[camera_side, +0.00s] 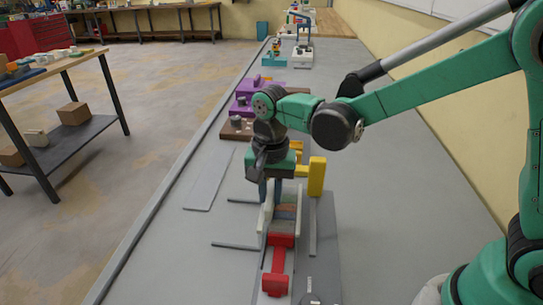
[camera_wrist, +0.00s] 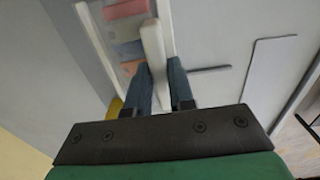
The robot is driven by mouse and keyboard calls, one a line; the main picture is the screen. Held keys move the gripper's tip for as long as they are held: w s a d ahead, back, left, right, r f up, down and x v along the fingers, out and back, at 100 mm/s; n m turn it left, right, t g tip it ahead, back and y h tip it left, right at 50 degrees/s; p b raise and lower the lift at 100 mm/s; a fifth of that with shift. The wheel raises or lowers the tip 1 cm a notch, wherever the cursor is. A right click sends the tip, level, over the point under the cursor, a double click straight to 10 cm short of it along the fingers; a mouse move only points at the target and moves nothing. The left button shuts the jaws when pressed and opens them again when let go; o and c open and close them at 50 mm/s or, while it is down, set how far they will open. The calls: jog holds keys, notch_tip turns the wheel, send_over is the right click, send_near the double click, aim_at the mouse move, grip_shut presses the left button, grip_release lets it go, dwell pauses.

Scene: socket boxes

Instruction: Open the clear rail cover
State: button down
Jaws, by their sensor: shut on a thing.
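My gripper (camera_side: 269,191) is low over the near end of the bench, pointing down at a rail box with pale side walls. In the wrist view my gripper's two blue-grey fingers (camera_wrist: 163,88) are on either side of a pale bar (camera_wrist: 153,48) and shut on it. The bar runs along one side of the box. Coloured blocks (camera_wrist: 127,30) in pink, grey and orange lie in a row beside the bar; they also show in the side view (camera_side: 285,212). The clear cover itself is hard to make out, and I cannot tell whether the bar belongs to it.
A red part (camera_side: 278,264) stands at the box's near end. A yellow block (camera_side: 317,176) stands just right of my gripper. Thin grey rods (camera_side: 236,245) and a flat grey panel (camera_side: 208,180) lie left. A purple fixture (camera_side: 243,103) stands farther back. The right bench is clear.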

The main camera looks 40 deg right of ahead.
dwell(0.9)
jog(key=w+a, duration=0.5)
jog(key=w, duration=0.1)
jog(key=shift+a, duration=0.4)
jog(key=c, duration=0.8)
grip_release()
jog(key=shift+o, duration=0.2)
jog(key=shift+s, duration=0.1)
notch_tip(320, 180, up, 6)
jog(key=shift+f, duration=0.2)
